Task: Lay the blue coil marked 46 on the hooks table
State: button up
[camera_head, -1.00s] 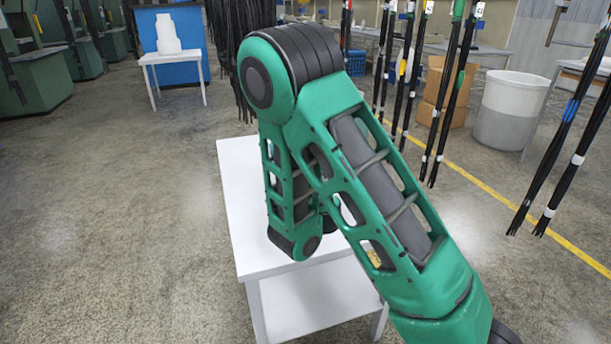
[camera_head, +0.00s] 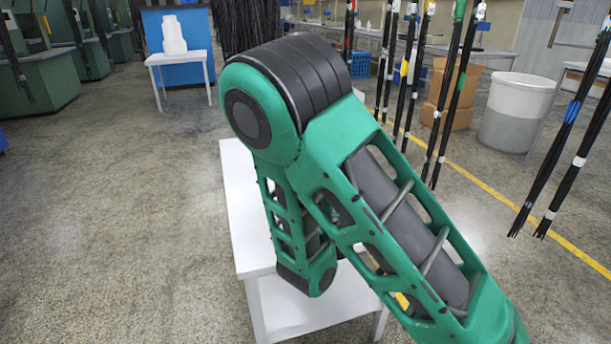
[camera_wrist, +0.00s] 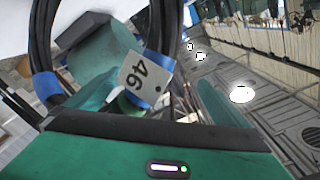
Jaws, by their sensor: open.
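In the wrist view a black coil (camera_wrist: 162,26) carries blue tape (camera_wrist: 47,84) and a white tag marked 46 (camera_wrist: 139,79). The tag shows sideways, just in front of my gripper. The coil's loops pass close by the fingers. I cannot tell whether they touch. In the head view a white table (camera_head: 237,190) stands behind and below my arm. My arm hides part of it, and neither gripper nor coil shows there.
Bundles of black hoses hang at the right (camera_head: 567,135) and in a row nearer the middle (camera_head: 455,95). A grey bin (camera_head: 515,115) and cardboard boxes (camera_head: 452,95) stand behind. A small white table (camera_head: 180,58) holds a white jug-like object (camera_head: 173,37). Floor at left is clear.

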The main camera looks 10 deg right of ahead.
jog(key=shift+a, duration=0.1)
grip_shut()
dwell(0.3)
jog(key=shift+s, duration=0.1)
